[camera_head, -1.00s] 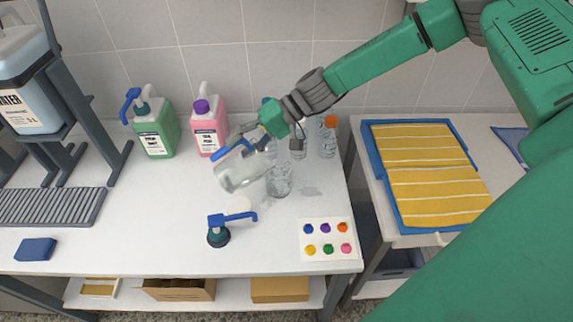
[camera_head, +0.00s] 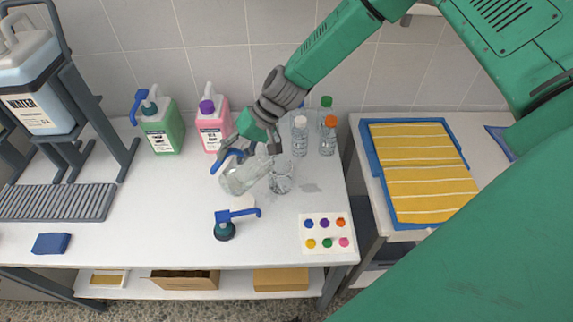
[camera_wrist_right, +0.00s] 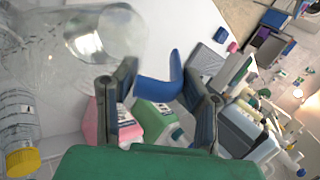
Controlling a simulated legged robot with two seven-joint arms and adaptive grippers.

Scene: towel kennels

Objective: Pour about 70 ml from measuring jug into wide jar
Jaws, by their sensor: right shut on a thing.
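The clear measuring jug (camera_head: 238,180) is held tilted in the air over the white bench, its upper end leaning right toward the wide jar. My right gripper (camera_head: 243,148) is shut on its blue handle (camera_head: 226,157). In the right wrist view the handle (camera_wrist_right: 163,88) lies between the two fingers, and clear glass (camera_wrist_right: 95,40) fills the upper left. The clear wide jar (camera_head: 281,182) stands upright on the bench just right of the jug. The head view shows them close together or overlapping; I cannot tell whether they touch, or the liquid levels. My left gripper is out of view.
Small bottles with white (camera_head: 300,138), orange (camera_head: 328,138) and green caps stand behind the jar. Green (camera_head: 163,130) and pink (camera_head: 213,130) jugs stand at the back. A blue-handled pump top (camera_head: 225,230) and a colour-dot card (camera_head: 326,233) lie in front.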

